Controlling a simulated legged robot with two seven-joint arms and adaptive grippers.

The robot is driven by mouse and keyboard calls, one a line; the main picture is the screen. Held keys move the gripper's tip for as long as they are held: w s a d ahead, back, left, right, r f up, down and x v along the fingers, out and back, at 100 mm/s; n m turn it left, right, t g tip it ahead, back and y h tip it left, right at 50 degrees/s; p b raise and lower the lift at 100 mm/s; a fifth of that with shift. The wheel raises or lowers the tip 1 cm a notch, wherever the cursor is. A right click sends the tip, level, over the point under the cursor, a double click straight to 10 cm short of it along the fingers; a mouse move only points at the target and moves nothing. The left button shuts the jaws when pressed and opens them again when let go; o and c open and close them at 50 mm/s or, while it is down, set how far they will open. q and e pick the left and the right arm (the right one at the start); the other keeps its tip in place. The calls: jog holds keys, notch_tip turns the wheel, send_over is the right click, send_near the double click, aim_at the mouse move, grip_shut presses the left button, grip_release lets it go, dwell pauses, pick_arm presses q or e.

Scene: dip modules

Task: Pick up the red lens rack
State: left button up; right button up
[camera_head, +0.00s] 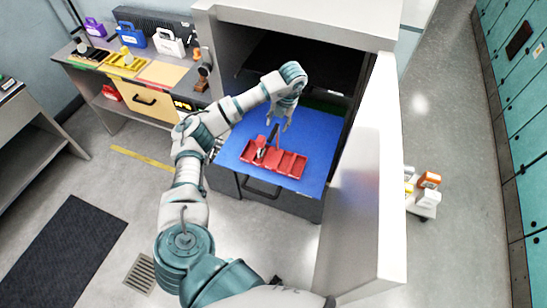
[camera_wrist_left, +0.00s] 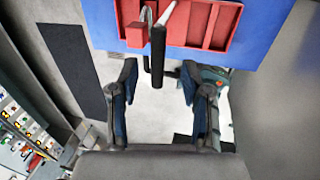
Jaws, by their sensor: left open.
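The red lens rack (camera_head: 291,163) is a low red tray with several compartments. It sits on the blue surface (camera_head: 312,130) of a pulled-out drawer. A dark upright handle stands at the rack. My left gripper (camera_head: 281,122) is open and empty, above the blue surface on the far side of the rack and apart from it. In the left wrist view, the rack (camera_wrist_left: 222,28) is at the top, with the dark handle (camera_wrist_left: 158,55) between and beyond the open fingers (camera_wrist_left: 159,80). My right gripper is in neither view.
The grey cabinet (camera_head: 300,18) rises behind the drawer, and its open door (camera_head: 365,190) stands on the right. A bench on the left holds purple, blue and white carriers (camera_head: 168,42) and a yellow tray (camera_head: 124,66). A small cart (camera_head: 424,200) stands beyond the door.

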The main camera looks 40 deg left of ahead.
aim_at(275, 131)
pick_arm(q)
jog(key=shift+s+f+p, duration=0.3)
jog(key=shift+f+p, duration=0.05)
jog(key=shift+f, duration=0.4)
jog(key=f, duration=0.1)
jog(key=f+p, duration=0.1)
jog(key=f, duration=0.1)
jog(key=shift+s+a+f, duration=0.15)
jog(key=shift+a+f, duration=0.05)
jog(key=shift+a, duration=0.2)
jog(key=shift+a+f, duration=0.1)
jog(key=shift+f, duration=0.15)
jog(key=shift+a+f, duration=0.1)
jog(key=shift+a, duration=0.05)
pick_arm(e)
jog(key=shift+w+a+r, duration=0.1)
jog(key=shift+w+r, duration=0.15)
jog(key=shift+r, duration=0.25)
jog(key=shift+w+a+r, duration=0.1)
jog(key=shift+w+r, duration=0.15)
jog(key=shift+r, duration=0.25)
pick_arm(q)
grip_shut()
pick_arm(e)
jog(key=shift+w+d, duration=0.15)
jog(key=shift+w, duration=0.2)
